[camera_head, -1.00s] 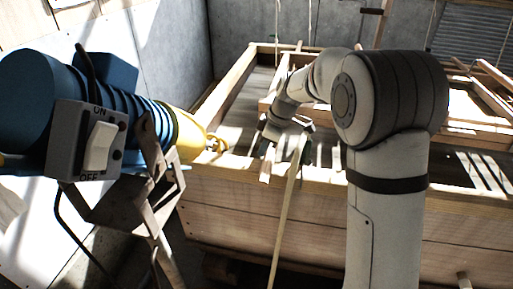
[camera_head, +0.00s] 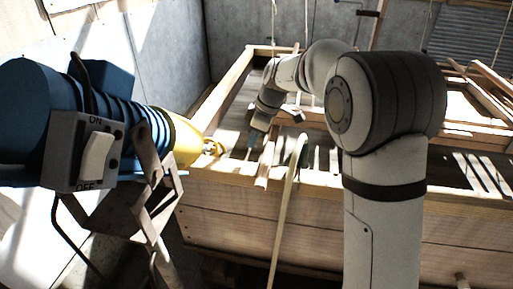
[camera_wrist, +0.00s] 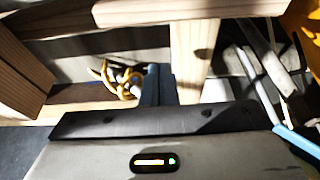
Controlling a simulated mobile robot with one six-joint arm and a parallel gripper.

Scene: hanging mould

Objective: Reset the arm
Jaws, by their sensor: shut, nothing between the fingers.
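My arm reaches from the right of the head view over the wooden vat. My gripper (camera_head: 256,138) hangs at its end, above the vat's near left part, fingers pointing down. In the wrist view my gripper's blue-grey fingers (camera_wrist: 158,84) are together with nothing seen between them. Wooden bars lie close around the fingers there, and I cannot tell whether they touch.
A wooden vat (camera_head: 300,225) with slatted frames fills the middle and right. A blue and yellow machine (camera_head: 100,110) with an ON/OFF switch box (camera_head: 85,152) stands left. A pale pole (camera_head: 285,205) leans at the vat's front. Yellow rope-like pieces (camera_wrist: 125,80) lie near the fingers.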

